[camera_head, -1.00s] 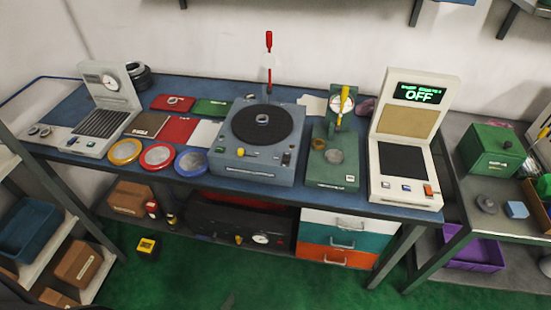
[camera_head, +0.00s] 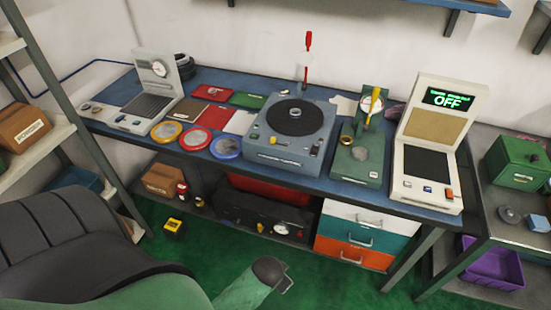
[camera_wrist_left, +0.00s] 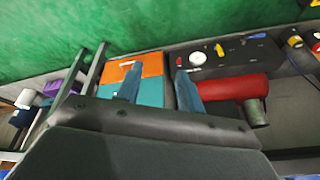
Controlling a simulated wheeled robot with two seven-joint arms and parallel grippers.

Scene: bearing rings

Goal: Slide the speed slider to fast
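The grey-blue turntable machine (camera_head: 288,152) stands mid-bench with a dark round platter (camera_head: 297,117) on top. Small controls sit along its front edge, including a yellow knob (camera_head: 272,140); which one is the speed slider, and its setting, is too small to tell. My left arm reaches in at the lower left in the head view, low in front of the bench. Its gripper fingers (camera_wrist_left: 158,87) show in the left wrist view, apart with nothing between them, facing the drawers and lower shelf. My right gripper is not in view.
On the bench (camera_head: 400,205) stand a green gauge stand (camera_head: 358,165), a white device reading OFF (camera_head: 425,165), a scale (camera_head: 140,110) and three coloured rings (camera_head: 195,139). Drawers (camera_head: 355,240) and a shelf of items lie underneath. A side rack (camera_head: 70,100) stands at left.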

